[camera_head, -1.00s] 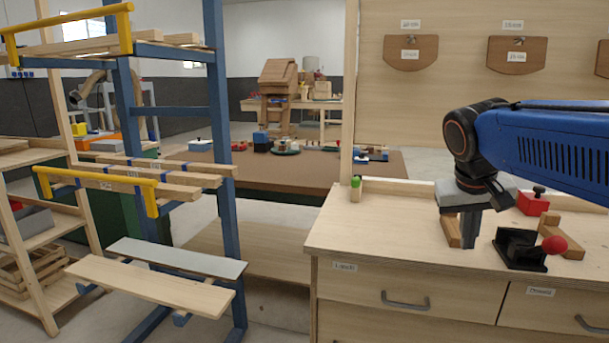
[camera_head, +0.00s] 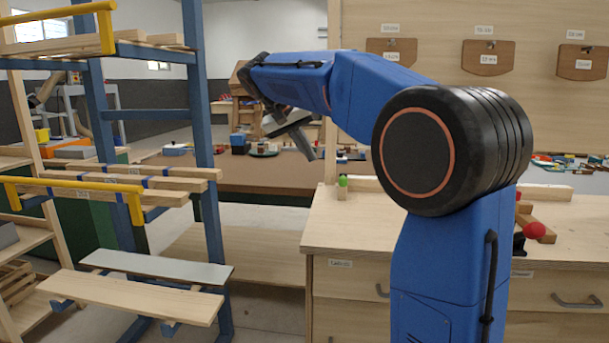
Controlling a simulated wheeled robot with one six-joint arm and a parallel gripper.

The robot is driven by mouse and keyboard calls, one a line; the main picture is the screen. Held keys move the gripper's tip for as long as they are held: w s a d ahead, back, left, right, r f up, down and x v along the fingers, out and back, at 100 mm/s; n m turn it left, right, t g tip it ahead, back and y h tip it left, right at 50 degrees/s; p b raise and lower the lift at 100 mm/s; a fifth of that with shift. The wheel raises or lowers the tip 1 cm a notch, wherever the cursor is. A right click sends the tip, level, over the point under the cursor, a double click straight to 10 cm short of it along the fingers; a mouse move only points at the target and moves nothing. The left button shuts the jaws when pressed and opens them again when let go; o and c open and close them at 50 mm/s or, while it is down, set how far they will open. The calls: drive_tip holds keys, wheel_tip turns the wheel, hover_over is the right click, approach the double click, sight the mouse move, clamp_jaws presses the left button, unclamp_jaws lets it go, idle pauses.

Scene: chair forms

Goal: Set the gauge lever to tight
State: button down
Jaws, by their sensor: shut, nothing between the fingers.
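The lever with the red ball knob (camera_head: 534,230) stands on the wooden workbench at the right. Its black base (camera_head: 519,243) is mostly hidden behind my blue arm, so I cannot tell its setting. I cannot read any marking for tight. My gripper (camera_head: 309,153) is shut and empty.
The bench top (camera_head: 350,220) is bare at its left front. A small green-topped item (camera_head: 343,182) stands near its back left. A blue rack (camera_head: 196,120) with yellow bars and boards stands at left. Brown holders (camera_head: 488,58) hang on the back panel.

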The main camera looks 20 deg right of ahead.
sight(343, 178)
drive_tip(key=shift+w+a+r, duration=0.2)
drive_tip(key=shift+w+a, duration=0.5)
drive_tip(key=d+f, duration=0.8)
drive_tip(key=d, duration=0.1)
drive_tip(key=shift+d+f, duration=0.15)
drive_tip(key=shift+d, duration=0.1)
drive_tip(key=shift+s, duration=0.1)
drive_tip(key=shift+s+d, duration=0.1)
drive_tip(key=shift+s, duration=0.05)
